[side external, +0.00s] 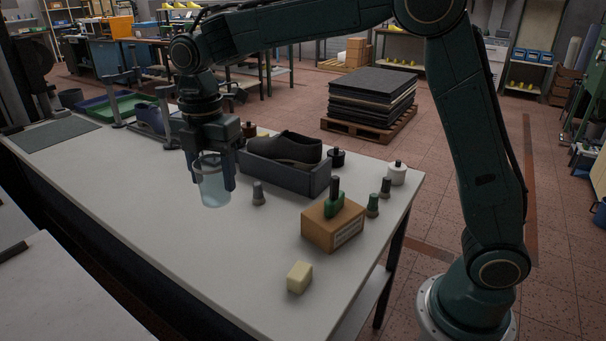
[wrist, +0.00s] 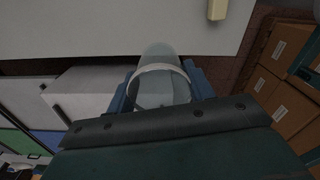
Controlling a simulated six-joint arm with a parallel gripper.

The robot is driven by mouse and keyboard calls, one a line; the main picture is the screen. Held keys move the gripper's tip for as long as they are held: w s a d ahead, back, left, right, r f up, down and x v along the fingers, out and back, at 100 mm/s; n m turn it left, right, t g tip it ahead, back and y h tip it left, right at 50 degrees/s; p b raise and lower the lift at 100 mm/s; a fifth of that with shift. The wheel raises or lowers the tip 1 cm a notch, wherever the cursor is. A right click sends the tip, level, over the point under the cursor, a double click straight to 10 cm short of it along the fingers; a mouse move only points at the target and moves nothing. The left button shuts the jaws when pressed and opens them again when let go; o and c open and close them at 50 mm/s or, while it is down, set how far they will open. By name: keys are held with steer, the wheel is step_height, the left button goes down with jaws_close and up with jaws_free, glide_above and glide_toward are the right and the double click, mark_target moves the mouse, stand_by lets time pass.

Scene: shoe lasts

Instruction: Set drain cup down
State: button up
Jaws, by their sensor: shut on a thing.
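The drain cup (side external: 213,188) is a clear, pale cup, upright between the fingers of my gripper (side external: 212,176). My gripper points down and is shut on the cup, with a finger on each side of it. The cup is over the white bench top, left of the grey tray with the shoe. I cannot tell whether its base touches the bench. In the wrist view the cup (wrist: 162,80) shows its round rim between the blue fingers; part of it is hidden behind the dark gripper body.
A grey tray (side external: 284,176) holds a dark shoe (side external: 285,147) right of the cup. A small grey peg (side external: 258,193), a cardboard box (side external: 332,224) with a green-and-dark item on it, and a cream block (side external: 299,277) stand on the bench (side external: 190,255). The bench's front left is clear.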

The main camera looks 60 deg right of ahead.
steer(key=w+d+m, duration=0.3)
steer(key=d+m, duration=0.3)
steer(key=d, duration=0.9)
steer(key=w+d+m, duration=0.4)
steer(key=d+m, duration=0.1)
steer(key=d, duration=0.9)
steer(key=s+d+m, duration=0.3)
steer(key=s+d, duration=0.1)
steer(key=d, duration=0.5)
steer(key=s+d+m, duration=0.3)
steer(key=s+d, duration=0.1)
steer(key=d, duration=0.5)
steer(key=s+d+m, duration=0.4)
steer(key=d, duration=0.5)
step_height(320, 180, down, 14)
steer(key=shift+f, duration=2.85)
steer(key=shift+f, duration=0.15)
